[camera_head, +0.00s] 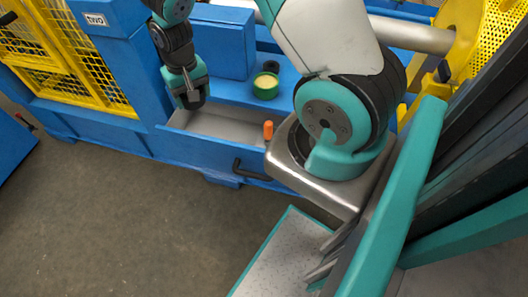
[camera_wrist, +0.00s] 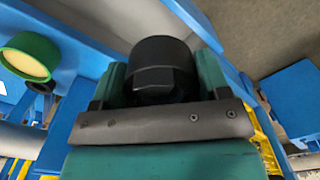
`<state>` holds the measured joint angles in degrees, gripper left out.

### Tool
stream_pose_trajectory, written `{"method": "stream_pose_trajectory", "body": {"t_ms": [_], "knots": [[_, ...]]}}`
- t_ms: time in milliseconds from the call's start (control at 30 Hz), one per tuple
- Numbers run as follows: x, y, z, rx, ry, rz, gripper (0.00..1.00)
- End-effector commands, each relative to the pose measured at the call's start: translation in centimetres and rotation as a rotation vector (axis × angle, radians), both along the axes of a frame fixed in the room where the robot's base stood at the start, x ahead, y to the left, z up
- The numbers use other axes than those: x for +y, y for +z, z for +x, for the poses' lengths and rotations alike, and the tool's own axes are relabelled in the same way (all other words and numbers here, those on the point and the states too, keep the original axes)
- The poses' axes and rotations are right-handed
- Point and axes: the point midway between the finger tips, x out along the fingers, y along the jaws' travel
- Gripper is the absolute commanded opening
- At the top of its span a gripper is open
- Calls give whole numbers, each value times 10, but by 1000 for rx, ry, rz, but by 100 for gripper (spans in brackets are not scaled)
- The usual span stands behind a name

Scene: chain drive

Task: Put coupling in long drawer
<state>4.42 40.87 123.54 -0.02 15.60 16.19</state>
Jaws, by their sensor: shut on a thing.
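My gripper (camera_head: 189,92) is shut on a dark round part, which I take to be the coupling (camera_wrist: 160,62). In the wrist view it sits between the two teal fingers, a black cylinder with flat faces on its near part. In the head view my gripper hangs over the left end of the long drawer (camera_head: 222,123). The drawer stands open in the blue machine front, with a grey inside and a black handle (camera_head: 250,175). My arm hides its right part. I cannot tell the coupling's exact height above the drawer floor.
A small orange cylinder (camera_head: 268,130) stands at the drawer's right part, beside my arm. A green cup with yellowish contents (camera_head: 265,86) stands on the blue ledge behind, with a small black round part (camera_head: 271,66) near it. Yellow mesh guards (camera_head: 75,55) are at left.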

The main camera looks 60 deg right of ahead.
Motion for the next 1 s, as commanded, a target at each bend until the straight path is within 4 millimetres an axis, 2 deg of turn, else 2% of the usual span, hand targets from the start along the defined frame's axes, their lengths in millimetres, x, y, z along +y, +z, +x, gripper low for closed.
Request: {"method": "stream_pose_trajectory", "body": {"t_ms": [33, 100, 400, 567, 667, 767, 1000], "knots": [[-8, -21, 6, -9, -76, -1, 14], [-17, -25, 10, -9, -180, 0, 14], [-44, -31, 16, -6, -515, 0, 14], [-49, -30, 16, -4, -589, 0, 14], [-49, -38, 16, -1, -603, -1, 14], [-49, -57, 15, 2, -604, -1, 14], [-48, -118, 15, 4, -602, -1, 14]]}}
